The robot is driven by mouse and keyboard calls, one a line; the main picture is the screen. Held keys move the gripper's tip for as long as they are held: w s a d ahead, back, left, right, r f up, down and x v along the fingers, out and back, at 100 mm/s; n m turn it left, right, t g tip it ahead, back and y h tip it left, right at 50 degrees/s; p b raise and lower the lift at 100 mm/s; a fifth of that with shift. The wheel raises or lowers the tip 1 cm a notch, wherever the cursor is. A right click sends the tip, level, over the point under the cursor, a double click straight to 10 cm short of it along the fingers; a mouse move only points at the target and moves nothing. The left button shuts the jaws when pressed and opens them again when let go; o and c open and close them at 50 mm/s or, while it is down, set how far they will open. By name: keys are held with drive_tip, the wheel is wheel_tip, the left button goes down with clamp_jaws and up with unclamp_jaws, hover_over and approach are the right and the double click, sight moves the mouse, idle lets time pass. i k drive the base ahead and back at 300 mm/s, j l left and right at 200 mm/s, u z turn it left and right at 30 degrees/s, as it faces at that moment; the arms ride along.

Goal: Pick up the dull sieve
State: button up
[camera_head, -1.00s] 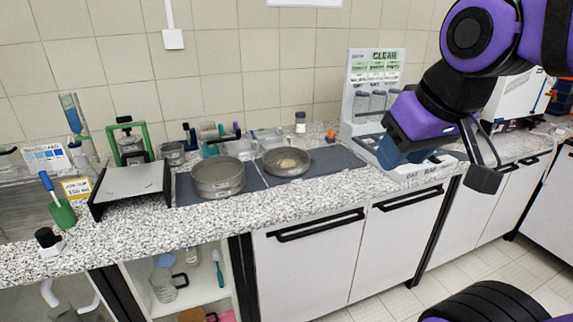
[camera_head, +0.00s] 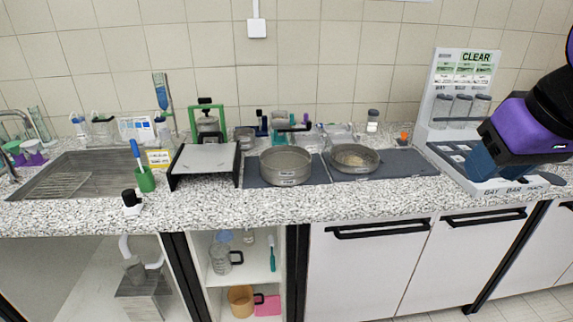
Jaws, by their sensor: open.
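Two round metal sieves stand on the counter. The left sieve (camera_head: 285,169) is a deep, matte grey pan with a small label on its front, on a dark mat (camera_head: 254,175). The right sieve (camera_head: 354,161) is shallower, with pale brown material inside, at the left part of another dark mat (camera_head: 408,163). I cannot tell for sure which is the dull one; the left looks more matte. My purple wrist is at the right edge, well right of both sieves and touching neither.
A stand marked CLEAR (camera_head: 464,70) with jars is at right, partly behind my wrist. A black-legged grey platform (camera_head: 206,158) stands left of the mats. A green press (camera_head: 206,120) and small containers line the back. A sink (camera_head: 60,170) lies at far left.

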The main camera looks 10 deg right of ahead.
sight(357, 159)
drive_tip(key=i+l, duration=0.25)
drive_tip(key=i, duration=0.2)
drive_tip(key=i+l, duration=0.25)
drive_tip(key=i, duration=0.25)
drive_tip(key=i+l, duration=0.2)
drive_tip(key=i, duration=0.25)
